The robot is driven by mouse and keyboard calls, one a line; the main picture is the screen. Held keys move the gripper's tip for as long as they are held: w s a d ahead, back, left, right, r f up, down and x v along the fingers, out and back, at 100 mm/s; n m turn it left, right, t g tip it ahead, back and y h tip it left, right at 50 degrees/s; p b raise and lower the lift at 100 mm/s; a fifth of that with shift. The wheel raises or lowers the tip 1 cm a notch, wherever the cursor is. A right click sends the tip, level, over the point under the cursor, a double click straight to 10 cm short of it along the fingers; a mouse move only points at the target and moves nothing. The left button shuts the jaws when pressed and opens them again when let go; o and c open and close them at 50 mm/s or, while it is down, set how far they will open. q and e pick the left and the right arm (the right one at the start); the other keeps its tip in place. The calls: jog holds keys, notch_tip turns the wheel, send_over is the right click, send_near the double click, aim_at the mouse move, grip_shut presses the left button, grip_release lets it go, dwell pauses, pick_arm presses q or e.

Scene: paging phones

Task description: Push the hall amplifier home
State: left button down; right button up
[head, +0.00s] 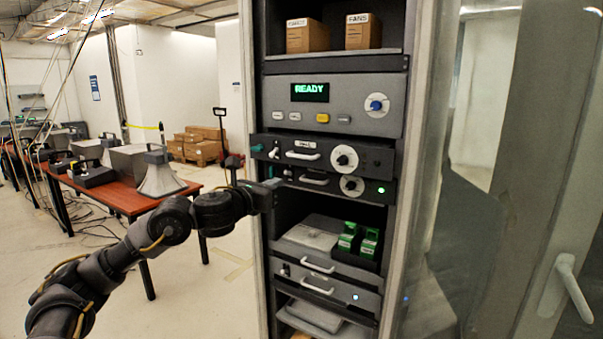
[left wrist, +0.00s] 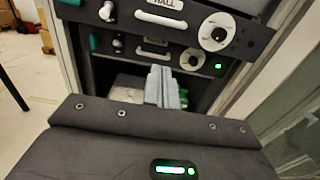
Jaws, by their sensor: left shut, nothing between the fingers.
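The hall amplifier (head: 325,153) is a dark unit with a white handle, a round dial and a label that seems to read HALL. It sticks out of the rack further than the similar unit (head: 333,182) just below it, which shows a green light. It also shows at the top of the left wrist view (left wrist: 185,22). My left gripper (head: 274,184) is shut and empty, at the left front of the rack, below the hall amplifier's left end. Its closed fingers (left wrist: 163,87) point toward the rack in the left wrist view. Whether they touch anything is unclear. My right gripper is not in view.
The rack (head: 257,240) has a panel reading READY (head: 330,106) above and more units with handles (head: 330,290) below. Green modules (head: 358,240) sit on a lower shelf. An open glass door (head: 480,190) stands right. A table (head: 120,199) with horn speakers is left.

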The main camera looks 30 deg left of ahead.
aim_at(307, 167)
pick_arm(q)
jog(key=w+p, duration=0.1)
jog(key=w, duration=0.3)
jog(key=w+p, duration=0.2)
jog(key=w, duration=0.2)
jog(key=w+p, duration=0.2)
jog(key=w, duration=0.3)
jog(key=shift+a+r, duration=0.1)
jog(key=shift+a, duration=0.25)
jog(key=shift+w, duration=0.55)
jog(key=shift+a+f, duration=0.15)
jog(key=shift+f, duration=0.05)
